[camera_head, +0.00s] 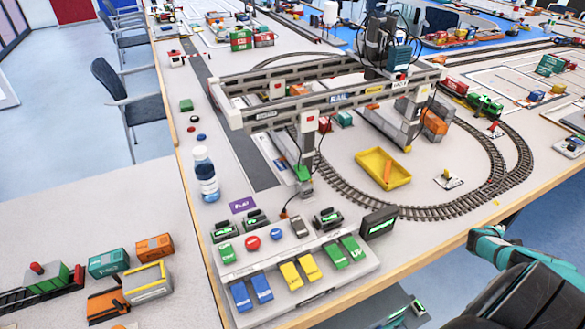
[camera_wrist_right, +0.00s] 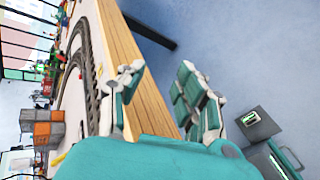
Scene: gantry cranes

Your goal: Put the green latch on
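A light grey control panel (camera_head: 267,270) stands at the table's front edge. At its right end are two green levers (camera_head: 335,255) side by side, next to two yellow levers (camera_head: 300,272) and two blue levers (camera_head: 251,290). One more green piece (camera_head: 226,253) sits at the panel's left end. I cannot tell which green part is the latch, or its on or off state. My right gripper (camera_head: 500,247) is beyond the table's edge, right of the panel and apart from it. In the right wrist view its fingers (camera_wrist_right: 160,80) are spread and empty. My left gripper is not in view.
A grey gantry crane (camera_head: 330,92) stands behind the panel. A dark box with a green display (camera_head: 379,223) stands at the panel's right corner. A yellow tray (camera_head: 383,168) and curved track (camera_head: 440,211) lie behind it. The wooden table edge (camera_wrist_right: 133,75) runs beside my right gripper.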

